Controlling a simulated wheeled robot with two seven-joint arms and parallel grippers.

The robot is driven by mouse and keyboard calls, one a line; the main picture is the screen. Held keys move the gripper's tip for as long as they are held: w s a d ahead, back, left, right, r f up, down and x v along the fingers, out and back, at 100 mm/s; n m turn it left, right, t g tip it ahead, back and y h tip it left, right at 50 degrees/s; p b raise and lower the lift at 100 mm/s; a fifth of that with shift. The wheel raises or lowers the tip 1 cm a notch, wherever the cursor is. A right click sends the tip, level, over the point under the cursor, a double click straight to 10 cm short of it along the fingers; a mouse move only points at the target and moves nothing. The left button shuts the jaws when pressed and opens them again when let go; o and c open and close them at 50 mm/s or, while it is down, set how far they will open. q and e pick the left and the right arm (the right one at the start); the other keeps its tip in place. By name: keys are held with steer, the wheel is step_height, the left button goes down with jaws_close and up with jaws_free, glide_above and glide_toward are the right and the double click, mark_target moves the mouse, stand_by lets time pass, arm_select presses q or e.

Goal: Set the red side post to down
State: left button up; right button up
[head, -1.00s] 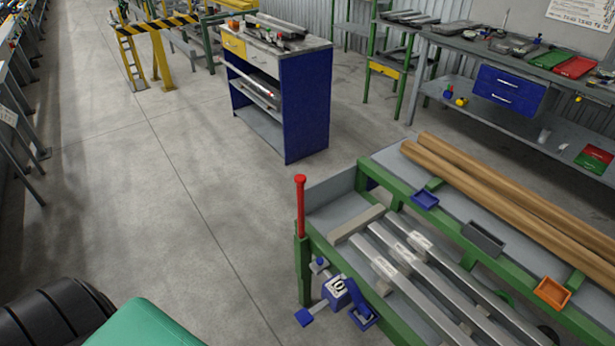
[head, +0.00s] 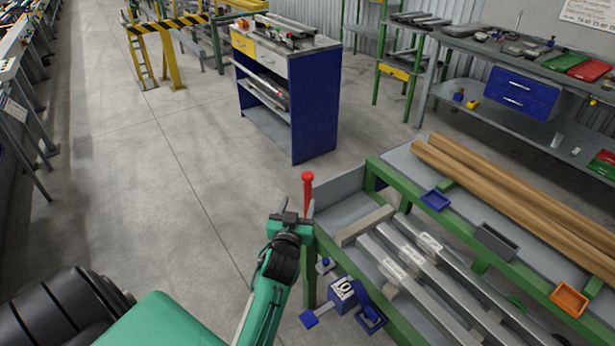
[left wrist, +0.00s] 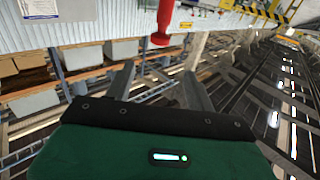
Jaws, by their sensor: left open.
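The red side post (head: 308,188) stands upright at the near left corner of the green-framed runout table (head: 372,194), its round head well above the frame. Its lower part is hidden behind my left gripper. My left gripper (head: 297,208) is open and empty, its fingers pointing up the picture, just left of and overlapping the post. In the left wrist view the post (left wrist: 164,22) hangs in from the top edge, head downward, roughly in line with the gap between the open fingers (left wrist: 160,84). I cannot tell whether the fingers touch it. My right gripper is not in view.
Grey metal bars (head: 425,275) and brown round bars (head: 510,195) lie on the table. A blue clamp-like block (head: 342,293) is mounted below the post's corner. A blue cabinet (head: 315,105) stands behind. The floor left of the table is clear.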

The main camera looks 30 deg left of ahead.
mark_target(306, 179)
arm_select(q)
steer(key=p+x, duration=0.2)
steer(key=x, duration=1.1)
steer(key=shift+w+f, duration=0.1)
steer(key=shift+w, duration=0.1)
jaws_close()
steer(key=shift+f, duration=0.1)
